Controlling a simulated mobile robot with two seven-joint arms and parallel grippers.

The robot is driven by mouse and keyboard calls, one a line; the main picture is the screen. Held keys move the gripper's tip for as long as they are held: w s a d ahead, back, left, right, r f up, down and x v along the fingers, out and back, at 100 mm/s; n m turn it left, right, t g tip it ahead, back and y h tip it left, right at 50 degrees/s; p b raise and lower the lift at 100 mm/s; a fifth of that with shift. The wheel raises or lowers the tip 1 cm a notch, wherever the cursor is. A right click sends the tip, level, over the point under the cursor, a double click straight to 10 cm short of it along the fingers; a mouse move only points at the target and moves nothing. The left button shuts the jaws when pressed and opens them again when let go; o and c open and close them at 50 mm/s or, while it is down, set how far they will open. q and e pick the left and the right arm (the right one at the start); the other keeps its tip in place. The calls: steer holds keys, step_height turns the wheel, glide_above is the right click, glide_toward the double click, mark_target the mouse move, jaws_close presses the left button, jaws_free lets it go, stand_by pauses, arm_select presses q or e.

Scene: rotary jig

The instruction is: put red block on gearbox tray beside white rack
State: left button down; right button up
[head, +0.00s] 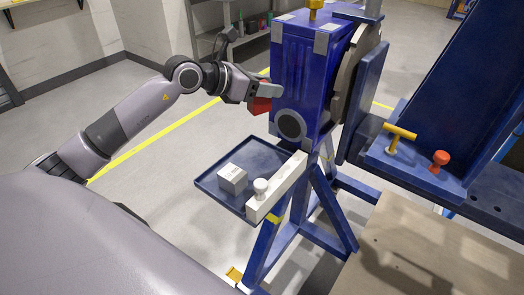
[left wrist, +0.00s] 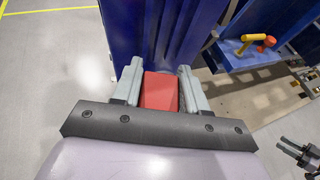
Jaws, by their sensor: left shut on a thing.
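My left gripper (head: 262,95) is shut on the red block (head: 260,105), in front of the blue gearbox housing. In the left wrist view the red block (left wrist: 160,91) sits between the two fingers of the left gripper (left wrist: 160,88). The gearbox tray (head: 212,185) is a dark blue tray below and to the left of the housing; the block is held above it. The white rack (head: 280,188) is a long pale bar along the tray's right edge. My right gripper is not in the head view; a dark gripper-like part (left wrist: 302,152) shows at the right edge of the left wrist view.
A white box (head: 232,178) stands on the tray, and a white knob (head: 261,187) is at the rack. The blue gearbox housing (head: 297,85) rises close behind the block. A yellow handle (head: 400,132) and red knob (head: 440,158) are on the blue fixture at right.

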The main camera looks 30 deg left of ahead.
arm_select(q)
steer(key=shift+f+b, duration=0.65)
steer(key=shift+f, duration=7.7)
steer(key=c, duration=1)
jaws_free()
steer(key=shift+f, duration=0.25)
steer(key=o, duration=0.4)
steer(key=shift+r, duration=0.1)
